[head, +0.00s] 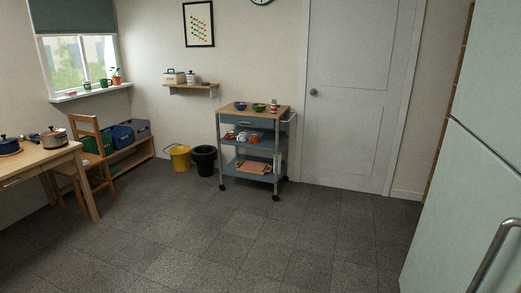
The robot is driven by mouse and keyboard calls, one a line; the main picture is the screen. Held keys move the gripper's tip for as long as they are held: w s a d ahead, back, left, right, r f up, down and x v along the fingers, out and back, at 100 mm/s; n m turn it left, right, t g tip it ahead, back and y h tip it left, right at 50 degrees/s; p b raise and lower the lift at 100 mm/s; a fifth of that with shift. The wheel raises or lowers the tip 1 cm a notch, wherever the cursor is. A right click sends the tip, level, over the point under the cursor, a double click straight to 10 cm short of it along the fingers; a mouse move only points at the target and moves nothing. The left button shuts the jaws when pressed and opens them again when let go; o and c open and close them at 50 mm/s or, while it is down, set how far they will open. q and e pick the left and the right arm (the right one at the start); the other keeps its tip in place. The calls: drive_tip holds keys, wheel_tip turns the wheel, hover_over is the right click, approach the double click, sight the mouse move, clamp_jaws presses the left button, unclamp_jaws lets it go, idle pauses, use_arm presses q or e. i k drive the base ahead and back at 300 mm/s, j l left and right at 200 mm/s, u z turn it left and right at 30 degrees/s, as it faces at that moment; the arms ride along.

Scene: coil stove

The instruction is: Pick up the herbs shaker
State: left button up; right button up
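I cannot tell for certain which object is the herbs shaker. A small upright red and white container (273,105) stands at the right of the wooden top of the kitchen cart (254,120), and it may be the shaker. Its label is too small to read. A blue bowl (240,106) and a green bowl (258,107) sit to its left on the same top. Neither of my grippers is in view.
A wooden table (38,160) with pots and a chair (91,150) stand at the left. Yellow (180,158) and black (203,160) buckets stand left of the cart. A light green fridge (465,170) is at the right. The grey floor (230,235) between is clear.

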sight(275, 103)
drive_tip(key=i, duration=2.7)
